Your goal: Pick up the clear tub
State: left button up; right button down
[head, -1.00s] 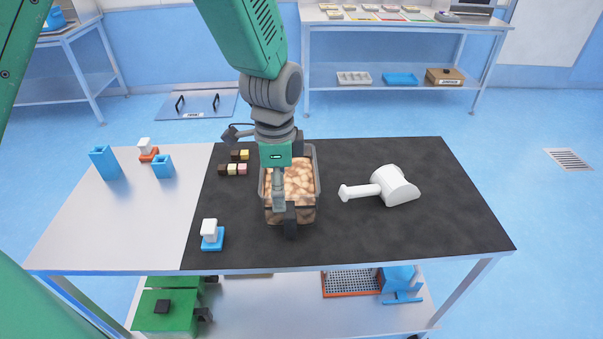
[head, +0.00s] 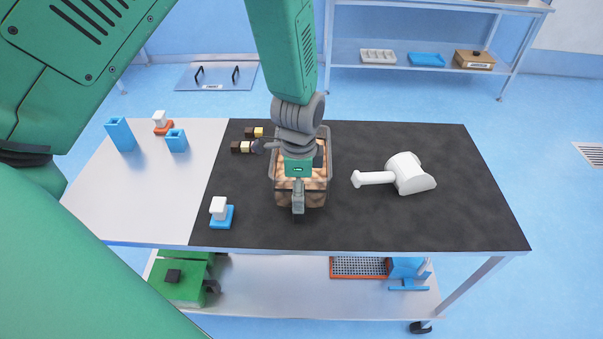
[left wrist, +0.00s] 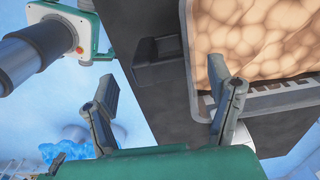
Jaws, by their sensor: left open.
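The clear tub (head: 316,199), filled with tan and brown snack pieces, stands on the black mat in the middle of the table. Its see-through rim (left wrist: 285,97) shows at the right of the left wrist view. My left gripper (head: 298,195) reaches down from above over the tub, one finger showing at its front wall. In the left wrist view, my left gripper's fingers (left wrist: 165,90) are spread with nothing between them. The right finger overlaps the tub's rim in the picture; I cannot tell whether it touches. My right gripper is not in view.
A white scoop-like tool (head: 405,175) lies right of the tub. A blue-based stamp (head: 221,213) stands at the front left. Blue cups (head: 120,134) stand on the white section. Black mat around is mostly clear.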

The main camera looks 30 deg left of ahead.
pick_arm(q)
notch_tip(320, 180, down, 4)
jog(key=shift+w+r, duration=0.15)
jog(key=shift+r, duration=0.05)
jog(key=shift+c, duration=0.5)
jog(key=shift+r, duration=0.1)
grip_shut()
jog(key=shift+r, duration=0.1)
